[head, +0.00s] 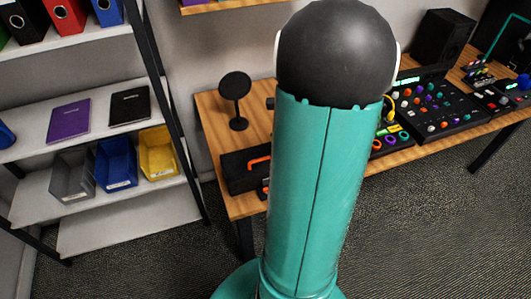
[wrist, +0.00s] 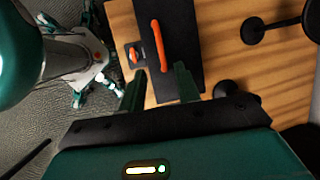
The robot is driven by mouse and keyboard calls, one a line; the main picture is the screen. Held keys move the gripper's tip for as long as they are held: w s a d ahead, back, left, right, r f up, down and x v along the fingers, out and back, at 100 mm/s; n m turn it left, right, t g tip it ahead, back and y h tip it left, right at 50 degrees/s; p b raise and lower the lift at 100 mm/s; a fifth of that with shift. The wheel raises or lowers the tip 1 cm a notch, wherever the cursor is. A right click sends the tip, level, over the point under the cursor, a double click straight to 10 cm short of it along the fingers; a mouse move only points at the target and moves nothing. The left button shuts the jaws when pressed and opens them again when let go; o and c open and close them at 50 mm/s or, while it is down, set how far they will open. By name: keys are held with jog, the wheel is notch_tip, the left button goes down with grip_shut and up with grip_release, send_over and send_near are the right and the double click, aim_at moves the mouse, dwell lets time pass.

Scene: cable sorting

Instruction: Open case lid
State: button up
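The black case (head: 236,172) lies on the wooden table, left of my teal arm in the head view, which hides part of it. Its lid looks shut. An orange handle (head: 258,160) shows on it. In the wrist view the case (wrist: 184,30) is beyond my fingers, with the orange handle (wrist: 159,45) on top and a small orange piece (wrist: 134,56) on a dark part at its left edge. My gripper (wrist: 160,84) is open and empty, its two fingers apart, pointing towards the case's near end. Whether a finger touches the case is unclear. The head view hides my gripper behind the arm.
A black round-headed stand (head: 235,92) is on the table behind the case. Audio gear with coloured knobs (head: 430,102) fills the table's right part. A shelf with bins (head: 115,160) stands at left. Bare wood (wrist: 222,50) shows right of the case in the wrist view.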

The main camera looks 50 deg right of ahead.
aim_at(263, 158)
jog(key=x, duration=0.9)
jog(key=shift+r, duration=0.1)
grip_shut()
jog(key=shift+w, duration=0.1)
